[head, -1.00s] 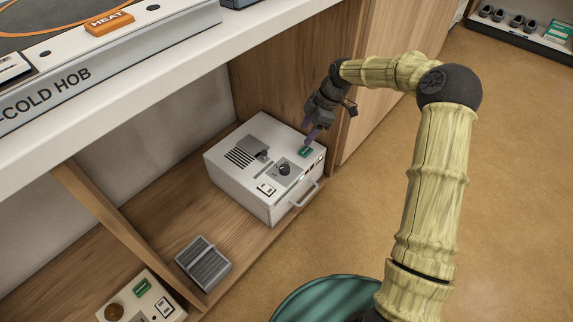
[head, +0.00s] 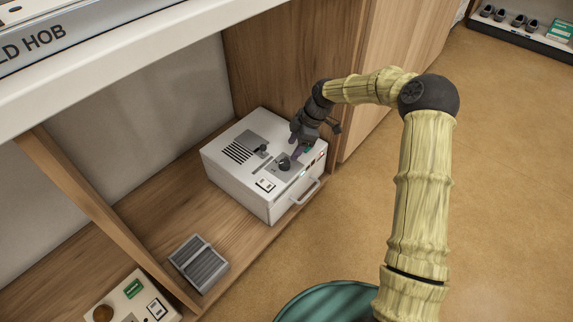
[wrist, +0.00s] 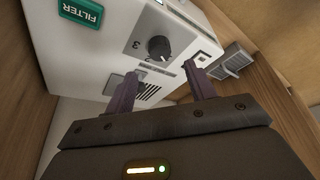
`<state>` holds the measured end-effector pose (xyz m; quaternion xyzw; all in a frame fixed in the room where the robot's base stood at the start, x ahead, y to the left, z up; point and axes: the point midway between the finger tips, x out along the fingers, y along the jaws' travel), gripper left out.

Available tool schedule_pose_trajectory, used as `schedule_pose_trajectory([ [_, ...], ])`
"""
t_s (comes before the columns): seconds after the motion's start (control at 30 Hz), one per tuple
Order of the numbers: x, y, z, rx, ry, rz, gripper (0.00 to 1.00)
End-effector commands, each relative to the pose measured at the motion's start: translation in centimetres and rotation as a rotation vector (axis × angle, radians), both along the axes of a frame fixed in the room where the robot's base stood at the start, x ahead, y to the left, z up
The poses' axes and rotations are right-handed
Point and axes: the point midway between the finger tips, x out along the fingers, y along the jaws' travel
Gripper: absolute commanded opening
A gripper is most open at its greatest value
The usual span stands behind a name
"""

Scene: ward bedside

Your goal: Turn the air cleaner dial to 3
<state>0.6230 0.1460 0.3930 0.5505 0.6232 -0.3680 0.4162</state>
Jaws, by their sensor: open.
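The air cleaner (head: 222,163) is a white box with a carry handle, standing in the low wooden cubby. Its dark round dial (head: 284,164) sits on a grey plate on the top face. In the wrist view the dial (wrist: 159,48) shows close up, with a 3 and a 2 printed beside it; its exact setting is too small to tell. My gripper (head: 299,150) is open and empty, its purple fingers close above the box beside the dial. In the wrist view the fingers (wrist: 161,88) stand apart, with the dial beyond the gap between them. I cannot see any contact.
A green FILTER button (wrist: 80,12) is on the same panel. A grey louvred block (head: 200,263) lies on the shelf, near a second cream device (head: 128,303) at lower left. The white counter (head: 120,70) overhangs the cubby. Open floor (head: 500,200) lies to the right.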

Motion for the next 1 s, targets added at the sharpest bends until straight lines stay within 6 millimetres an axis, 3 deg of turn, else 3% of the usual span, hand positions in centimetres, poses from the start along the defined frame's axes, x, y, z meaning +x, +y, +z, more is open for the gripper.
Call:
schedule_pose_trajectory([
  [0.03,-0.1,0.4,-1.4,0.0,0.001,0.002,0.55],
  [0.33,-0.3,2.2,-5.6,0.0,0.001,0.001,0.55],
  [0.77,-0.3,2.7,-6.5,0.0,-0.001,-0.001,0.55],
  [1.0,-0.3,2.7,-6.4,0.0,-0.001,0.0,0.12],
])
